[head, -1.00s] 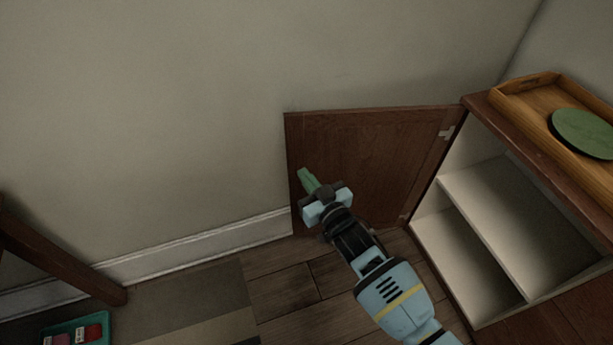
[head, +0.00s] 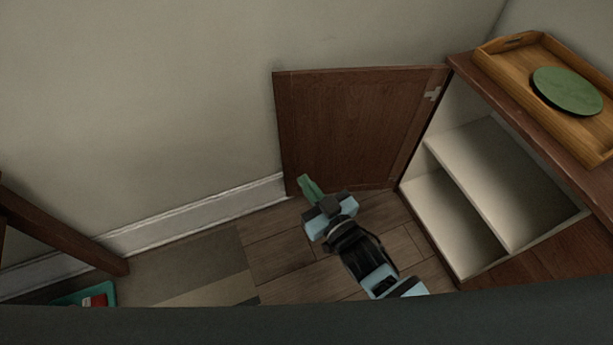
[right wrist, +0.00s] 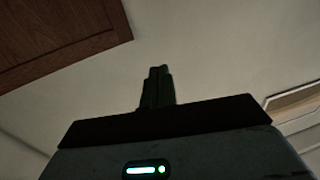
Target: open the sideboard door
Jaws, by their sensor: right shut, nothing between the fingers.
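The sideboard door (head: 350,125) stands wide open in the head view, swung out to the left against or close to the wall, with its inner face showing and a hinge at its right edge. The sideboard (head: 590,240) is at the right, its pale inside with a shelf (head: 490,160) in plain view and empty. My right gripper (head: 308,187) is shut and empty, in front of the door's lower left part; I cannot tell if it touches. In the right wrist view the gripper's fingers (right wrist: 157,88) are together, with a dark brown panel at upper left. My left gripper is not in view.
A wooden tray (head: 490,58) with a green plate (head: 567,91) sits on the sideboard top. A brown wooden leg (head: 70,240) and a teal tray (head: 72,299) are at the left. Floor between is clear. A dark band crosses the bottom.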

